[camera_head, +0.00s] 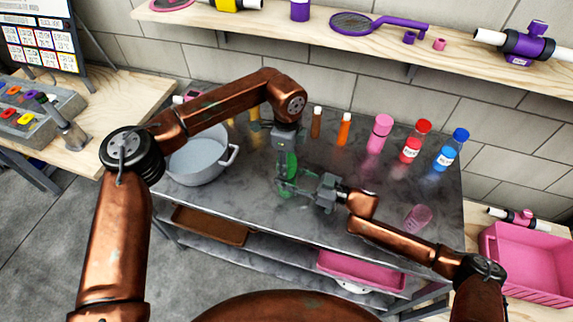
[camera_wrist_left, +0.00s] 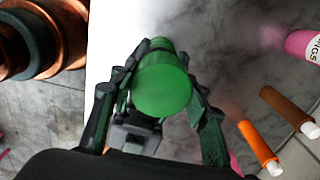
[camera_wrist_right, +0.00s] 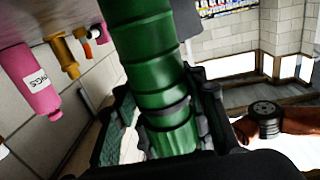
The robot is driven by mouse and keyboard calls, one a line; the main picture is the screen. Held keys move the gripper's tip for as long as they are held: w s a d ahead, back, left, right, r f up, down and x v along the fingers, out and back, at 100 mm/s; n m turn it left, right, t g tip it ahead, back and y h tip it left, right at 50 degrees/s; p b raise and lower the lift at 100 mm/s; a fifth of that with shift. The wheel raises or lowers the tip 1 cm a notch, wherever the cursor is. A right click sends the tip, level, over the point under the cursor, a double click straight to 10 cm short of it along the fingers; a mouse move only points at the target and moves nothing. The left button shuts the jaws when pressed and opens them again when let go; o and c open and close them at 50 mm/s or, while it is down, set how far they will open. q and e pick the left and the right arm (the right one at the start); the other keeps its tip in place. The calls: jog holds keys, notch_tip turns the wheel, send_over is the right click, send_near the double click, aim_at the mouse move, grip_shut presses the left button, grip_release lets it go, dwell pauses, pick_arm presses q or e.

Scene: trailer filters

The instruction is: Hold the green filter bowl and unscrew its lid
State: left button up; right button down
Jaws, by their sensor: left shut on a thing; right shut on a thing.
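The green filter bowl (camera_head: 286,190) is upright above the grey table, between my two grippers in the head view. Its round green lid (camera_wrist_left: 163,88) faces the camera in the left wrist view, between the fingers of my left gripper (camera_wrist_left: 152,100). My left gripper (camera_head: 288,160) comes down from above and is shut on the lid. My right gripper (camera_head: 295,187) reaches in from the right and is shut around the bowl's side. The ribbed green bowl (camera_wrist_right: 150,50) fills the middle of the right wrist view. My grippers partly hide the bowl, and I cannot tell if it touches the table.
A grey pot (camera_head: 197,160) stands left of the filter. Brown (camera_head: 317,122), orange (camera_head: 344,130), pink (camera_head: 379,133), red (camera_head: 412,149) and blue (camera_head: 447,156) bottles stand along the back. A pink cup (camera_head: 418,217) is right of my right gripper. The front table strip is mostly clear.

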pick_arm(q)
jog(key=shift+r, duration=0.35)
jog(key=shift+r, duration=1.95)
pick_arm(e)
jog(key=c, duration=1.1)
grip_release()
